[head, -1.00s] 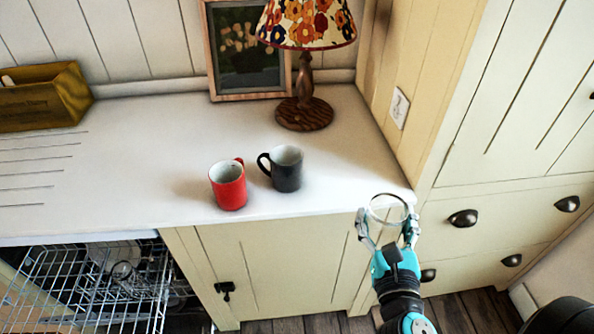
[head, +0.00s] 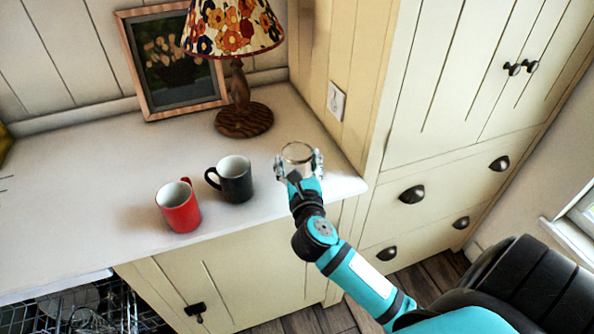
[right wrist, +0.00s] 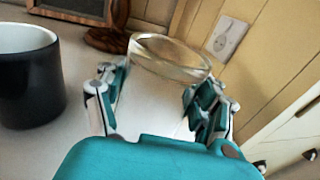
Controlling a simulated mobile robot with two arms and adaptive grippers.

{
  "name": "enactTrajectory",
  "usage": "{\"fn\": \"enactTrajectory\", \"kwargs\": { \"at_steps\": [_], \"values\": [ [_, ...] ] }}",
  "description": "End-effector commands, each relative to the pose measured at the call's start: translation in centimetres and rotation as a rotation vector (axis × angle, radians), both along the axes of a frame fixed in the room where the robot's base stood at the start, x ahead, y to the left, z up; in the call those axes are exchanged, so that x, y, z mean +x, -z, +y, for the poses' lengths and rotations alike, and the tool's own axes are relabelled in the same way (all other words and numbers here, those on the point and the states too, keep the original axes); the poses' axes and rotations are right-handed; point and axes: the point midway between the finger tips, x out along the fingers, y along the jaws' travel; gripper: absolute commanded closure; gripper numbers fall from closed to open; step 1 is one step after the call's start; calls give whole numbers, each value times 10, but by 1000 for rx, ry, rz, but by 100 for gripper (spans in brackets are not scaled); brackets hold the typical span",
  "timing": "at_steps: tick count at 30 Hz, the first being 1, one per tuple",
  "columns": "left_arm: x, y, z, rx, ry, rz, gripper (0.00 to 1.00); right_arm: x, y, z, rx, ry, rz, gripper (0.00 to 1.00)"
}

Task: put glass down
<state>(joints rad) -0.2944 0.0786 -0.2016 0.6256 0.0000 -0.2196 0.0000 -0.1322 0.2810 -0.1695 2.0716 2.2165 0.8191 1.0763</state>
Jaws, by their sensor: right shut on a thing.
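A clear glass (head: 297,152) is held in my right gripper (head: 298,165), over the right end of the white countertop (head: 95,190). In the right wrist view, the glass (right wrist: 168,58) sits between the two fingers (right wrist: 155,100), with its rim facing up. The gripper is shut on it. I cannot tell whether the base of the glass touches the counter. My left gripper is not in view.
A black mug (head: 236,180) stands left of the glass, with a red mug (head: 179,207) beyond it. A lamp (head: 243,115) and a framed picture (head: 172,65) stand behind. A cupboard wall (head: 345,60) with an outlet (head: 336,101) is close on the right.

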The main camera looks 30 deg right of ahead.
Motion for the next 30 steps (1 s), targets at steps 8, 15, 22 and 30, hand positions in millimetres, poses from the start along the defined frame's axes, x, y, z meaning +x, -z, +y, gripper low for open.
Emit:
{"fn": "enactTrajectory", "kwargs": {
  "at_steps": [8,15,22,30],
  "values": [
    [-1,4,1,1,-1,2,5,1,32,0,-2,-1,0,80],
    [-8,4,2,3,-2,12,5,1,34,0,-2,-1,-1,80],
    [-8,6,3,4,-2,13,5,0,38,0,-1,0,0,23],
    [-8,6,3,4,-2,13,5,0,38,0,-1,-1,0,6]
  ]
}}
